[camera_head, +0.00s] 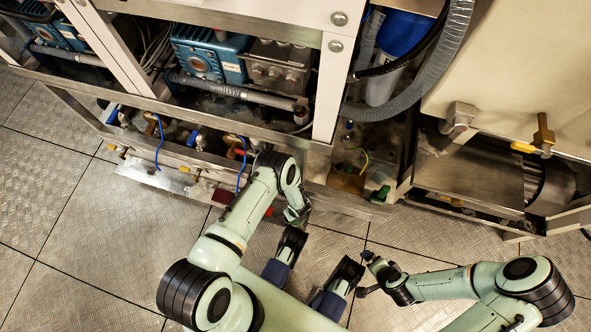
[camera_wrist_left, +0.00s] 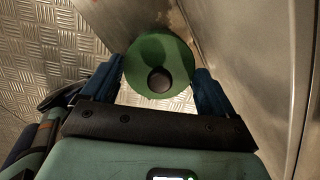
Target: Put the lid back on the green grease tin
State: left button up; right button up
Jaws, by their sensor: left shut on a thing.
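In the left wrist view, a round green lid (camera_wrist_left: 150,53) with a black knob sits between the two blue fingers of my left gripper (camera_wrist_left: 158,88), which is shut on it. In the head view, my left gripper (camera_head: 297,213) is low beside the frame's front edge, and the lid is hardly visible there. A small green object (camera_head: 380,194) stands to its right by the frame; it may be the grease tin, but I cannot tell. My right gripper (camera_head: 372,274) is over the floor at lower right, too small to tell its opening.
The watermaker frame (camera_head: 240,112) crosses the back, with blue pumps (camera_head: 207,55) and grey hoses inside. A brown box (camera_head: 346,179) stands left of the small green object. Valves with yellow handles (camera_head: 523,147) stick out at right. The plated floor (camera_head: 70,240) is clear at left.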

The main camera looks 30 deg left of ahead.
dwell(0.4)
pick_arm(q)
jog(key=o, duration=0.8)
jog(key=shift+r+p, duration=2.75)
jog(key=shift+r, duration=0.75)
grip_shut()
jog(key=shift+f, duration=0.15)
